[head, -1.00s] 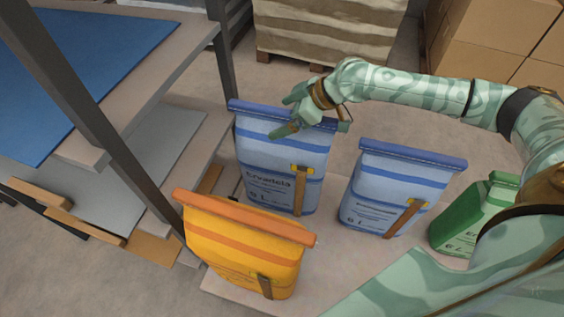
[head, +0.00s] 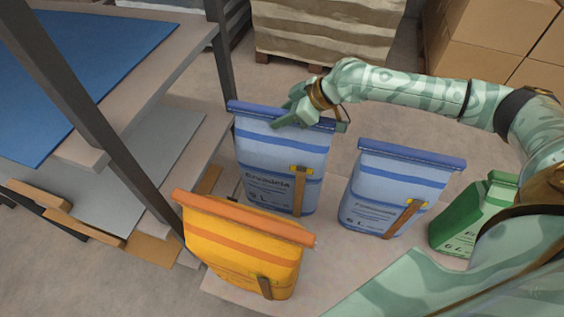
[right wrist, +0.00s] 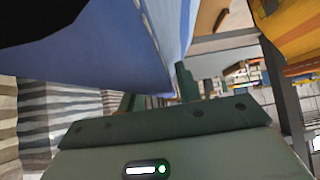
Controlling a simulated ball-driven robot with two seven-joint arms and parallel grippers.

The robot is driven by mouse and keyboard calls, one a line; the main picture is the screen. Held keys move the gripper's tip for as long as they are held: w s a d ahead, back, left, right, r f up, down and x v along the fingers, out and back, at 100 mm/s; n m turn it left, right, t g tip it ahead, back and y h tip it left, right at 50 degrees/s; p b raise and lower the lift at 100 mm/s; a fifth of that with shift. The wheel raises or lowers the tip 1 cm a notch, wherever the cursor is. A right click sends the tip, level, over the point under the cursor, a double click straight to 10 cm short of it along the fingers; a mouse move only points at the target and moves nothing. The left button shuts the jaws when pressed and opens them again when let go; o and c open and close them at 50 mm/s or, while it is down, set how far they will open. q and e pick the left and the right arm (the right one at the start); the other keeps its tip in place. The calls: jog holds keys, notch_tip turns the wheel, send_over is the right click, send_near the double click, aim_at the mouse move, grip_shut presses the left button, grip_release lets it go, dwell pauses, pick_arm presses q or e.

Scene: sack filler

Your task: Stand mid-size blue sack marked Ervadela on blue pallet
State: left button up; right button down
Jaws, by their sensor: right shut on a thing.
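The blue sack marked Ervadela (head: 270,178) stands upright on a low light-coloured surface (head: 222,283) in the head view, its rolled top bar (head: 247,107) uppermost. My right gripper (head: 284,118) is at the top of this sack and is shut on its top edge. The sack also fills the upper part of the right wrist view (right wrist: 110,55). The blue pallet is not clearly identifiable; a flat blue surface (head: 75,75) lies on the rack at the left. My left gripper is not in view.
Another blue sack (head: 392,190) stands to the right, and a green container (head: 472,218) beyond it. A yellow sack (head: 240,248) stands in front. A dark rack post (head: 95,120) rises between the sacks and the blue surface. Cardboard boxes (head: 490,40) stand at the back right.

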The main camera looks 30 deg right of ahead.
jog(key=shift+s+f, duration=0.15)
jog(key=shift+f, duration=0.1)
jog(key=shift+r, duration=0.15)
jog(key=shift+s+d+r+p, duration=0.15)
jog(key=shift+d+r+p, duration=0.05)
jog(key=shift+r+p, duration=0.25)
jog(key=shift+p+v, duration=1.4)
jog(key=shift+v, duration=0.85)
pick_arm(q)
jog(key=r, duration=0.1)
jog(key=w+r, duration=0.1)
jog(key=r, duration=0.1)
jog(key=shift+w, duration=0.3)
